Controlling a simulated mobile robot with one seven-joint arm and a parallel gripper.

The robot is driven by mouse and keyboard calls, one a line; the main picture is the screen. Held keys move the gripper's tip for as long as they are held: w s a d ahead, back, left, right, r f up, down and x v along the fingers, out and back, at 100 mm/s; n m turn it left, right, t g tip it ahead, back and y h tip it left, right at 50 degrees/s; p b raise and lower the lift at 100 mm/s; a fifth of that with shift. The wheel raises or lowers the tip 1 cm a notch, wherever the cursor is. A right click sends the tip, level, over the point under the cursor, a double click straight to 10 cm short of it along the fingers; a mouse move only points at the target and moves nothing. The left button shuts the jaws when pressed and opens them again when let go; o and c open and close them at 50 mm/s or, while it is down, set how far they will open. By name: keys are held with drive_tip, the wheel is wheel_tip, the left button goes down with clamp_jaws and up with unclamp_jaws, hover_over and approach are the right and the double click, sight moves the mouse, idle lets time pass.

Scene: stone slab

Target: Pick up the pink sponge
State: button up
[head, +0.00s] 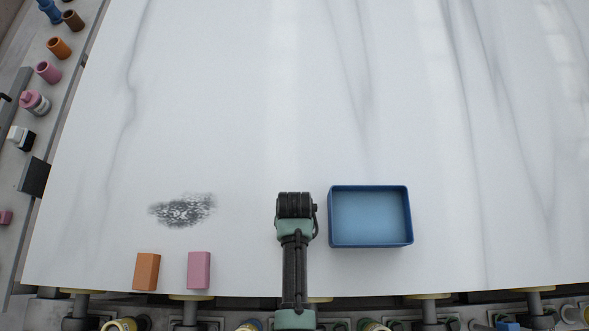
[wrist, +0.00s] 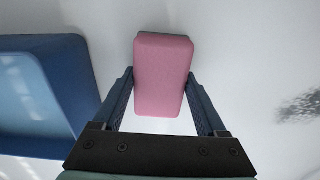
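A pink sponge (wrist: 162,75), a rounded block, sits between the fingers of my gripper (wrist: 162,74) in the wrist view. The fingertips touch its two long sides, so my gripper appears shut on it. I cannot tell whether the sponge is clear of the slab. In the head view, my gripper (head: 295,205) points down over the white slab, left of the blue tray; the arm hides its fingers and the held sponge. A separate pink block (head: 199,270) stands near the slab's front edge.
The blue tray (head: 371,246) looks empty; its wall also shows in the wrist view (wrist: 75,75). An orange block (head: 146,271) stands beside the pink block. A dark smudge (head: 183,210) marks the slab on the left. Several bottles and cups line the left ledge. The slab's back is clear.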

drive_tip(key=c, duration=0.4)
wheel_tip(320, 180, up, 10)
idle(0.6)
